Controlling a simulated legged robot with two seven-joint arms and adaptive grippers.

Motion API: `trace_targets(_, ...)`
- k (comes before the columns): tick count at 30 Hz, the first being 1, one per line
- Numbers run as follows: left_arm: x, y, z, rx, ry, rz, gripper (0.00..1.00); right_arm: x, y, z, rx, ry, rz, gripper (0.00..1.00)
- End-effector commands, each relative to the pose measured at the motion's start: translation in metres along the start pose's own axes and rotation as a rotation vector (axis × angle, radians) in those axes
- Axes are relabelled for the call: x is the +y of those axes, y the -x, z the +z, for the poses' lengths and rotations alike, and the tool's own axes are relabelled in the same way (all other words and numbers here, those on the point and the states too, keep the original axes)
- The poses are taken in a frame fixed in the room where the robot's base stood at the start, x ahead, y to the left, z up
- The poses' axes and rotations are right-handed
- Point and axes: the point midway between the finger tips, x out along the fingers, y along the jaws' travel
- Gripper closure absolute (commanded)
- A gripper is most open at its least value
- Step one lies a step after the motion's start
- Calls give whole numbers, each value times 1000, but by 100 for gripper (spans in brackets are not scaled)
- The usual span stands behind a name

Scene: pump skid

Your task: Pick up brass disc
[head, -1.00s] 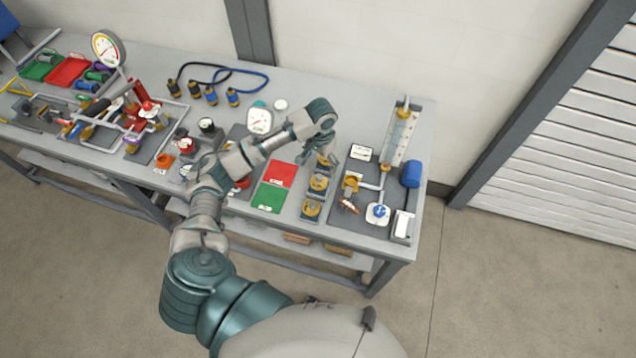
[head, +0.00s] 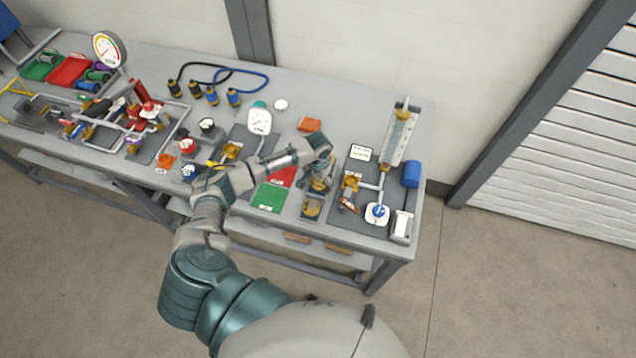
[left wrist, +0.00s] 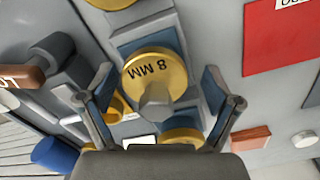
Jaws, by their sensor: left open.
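A brass disc (left wrist: 150,88) marked "8 MM" with a grey hex knob sits on a blue-grey block, in the middle of the left wrist view. My left gripper (left wrist: 158,84) is open, with one finger on each side of this disc; I cannot tell whether they touch it. A second brass disc (left wrist: 112,3) is cut off at the top edge, and a third (left wrist: 183,136) is partly hidden by the gripper's base. In the head view my left gripper (head: 322,186) is over the row of discs and partly hides them; the nearest disc (head: 312,208) shows clearly.
A red card (head: 284,176) and a green card (head: 268,197) lie left of the discs. An orange block (head: 309,124) lies behind on the bench.

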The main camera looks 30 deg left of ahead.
Motion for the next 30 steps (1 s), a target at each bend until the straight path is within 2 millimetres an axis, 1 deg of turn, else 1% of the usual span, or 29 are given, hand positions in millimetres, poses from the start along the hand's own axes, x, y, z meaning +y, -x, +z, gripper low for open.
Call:
trace_targets(2,0,0,0,0,0,0,10,-1,0,0,0,0,-1,100)
trace_targets(5,2,1,0,0,0,-1,32,-2,0,0,1,-1,-2,100)
trace_targets(6,2,1,0,0,-1,-2,42,-2,0,0,1,-1,-2,100)
trace_targets(8,2,1,0,0,-1,-2,57,-2,0,0,1,0,-2,100)
trace_targets(9,2,1,0,0,0,-3,67,-2,0,0,1,0,-2,100)
trace_targets(11,2,1,0,0,0,-2,81,-2,0,0,1,0,-2,100)
trace_targets(19,1,1,0,1,0,2,81,1,0,0,0,2,1,100)
trace_targets(23,0,6,-1,3,-1,2,81,2,-1,1,0,2,2,100)
trace_targets(26,0,14,-1,2,0,0,81,1,-2,1,0,2,2,100)
trace_targets(30,0,32,-1,5,1,0,81,1,-6,1,-1,2,1,100)
